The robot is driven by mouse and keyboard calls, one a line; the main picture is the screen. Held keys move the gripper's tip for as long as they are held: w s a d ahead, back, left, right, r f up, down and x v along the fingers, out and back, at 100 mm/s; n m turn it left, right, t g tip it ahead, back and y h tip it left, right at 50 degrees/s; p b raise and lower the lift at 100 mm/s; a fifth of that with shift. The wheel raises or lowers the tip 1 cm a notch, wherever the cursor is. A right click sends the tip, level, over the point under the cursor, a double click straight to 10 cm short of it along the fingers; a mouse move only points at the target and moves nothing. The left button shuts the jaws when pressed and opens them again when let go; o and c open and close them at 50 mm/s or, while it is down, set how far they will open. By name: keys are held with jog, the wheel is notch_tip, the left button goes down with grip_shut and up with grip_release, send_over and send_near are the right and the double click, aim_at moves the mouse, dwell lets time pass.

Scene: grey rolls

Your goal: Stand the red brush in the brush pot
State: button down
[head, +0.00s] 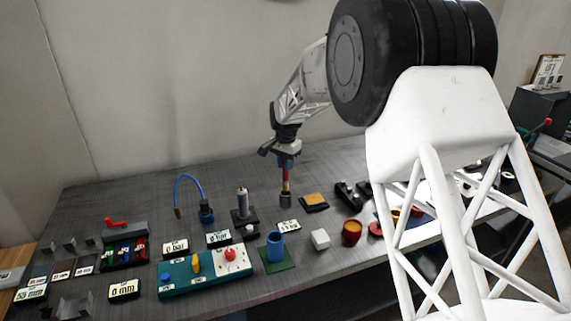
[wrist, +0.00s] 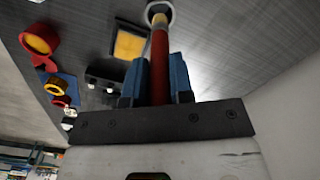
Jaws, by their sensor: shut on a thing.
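The red brush (head: 285,177) is upright in my gripper (head: 287,159), over the back middle of the table. In the wrist view, the blue fingers of my gripper (wrist: 157,72) close on the red handle of the brush (wrist: 160,60) from both sides. The brush's lower, pale yellow part reaches down to a small grey cylindrical pot (head: 285,201), whose pale round rim (wrist: 149,14) shows around it in the wrist view. I cannot tell how deep the tip is inside. A blue cup (head: 275,247) stands on a green mat (head: 284,265) nearer the front.
A yellow-topped pad (head: 314,201) and dark blocks (head: 347,195) lie to the right. A white cube (head: 320,239) and a red pot (head: 351,233) stand in front. A grey post stand (head: 242,205) and a blue looped hose (head: 187,182) are to the left.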

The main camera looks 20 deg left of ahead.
aim_at(286, 180)
jog(key=shift+f, duration=3.3)
jog(key=c, duration=0.9)
grip_release()
jog(key=shift+r, duration=0.1)
jog(key=shift+r, duration=3.8)
